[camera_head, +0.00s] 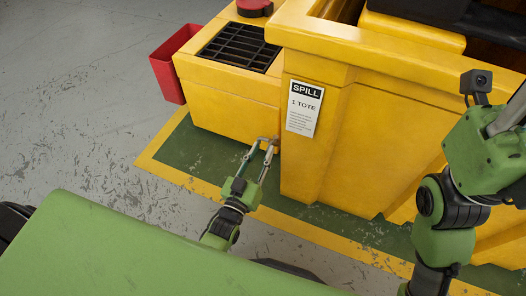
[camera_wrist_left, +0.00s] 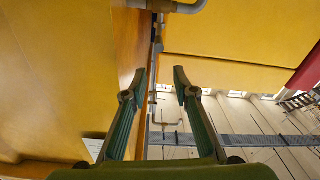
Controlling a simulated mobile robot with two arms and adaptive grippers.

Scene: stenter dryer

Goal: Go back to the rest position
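My left gripper (camera_head: 266,142) reaches out low in front of the yellow machine, close to the corner between its low section and its taller section. In the left wrist view its two fingers (camera_wrist_left: 159,72) stand apart with nothing held between them. Yellow panels lie ahead of it and to its left, and a grey pipe-like piece (camera_wrist_left: 177,6) shows beyond the tips. My right arm (camera_head: 485,150) is bent up at the right edge of the head view. Its outer end is cut off by the frame, so the state of the right gripper cannot be made out.
The yellow machine (camera_head: 225,108) has a black grate (camera_head: 239,47) and a label reading "SPILL 1 TOTE" (camera_head: 304,108). A red bin (camera_head: 172,64) stands at its left. The green floor mat (camera_head: 190,152) has a yellow border. Grey floor (camera_head: 75,110) at the left is clear.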

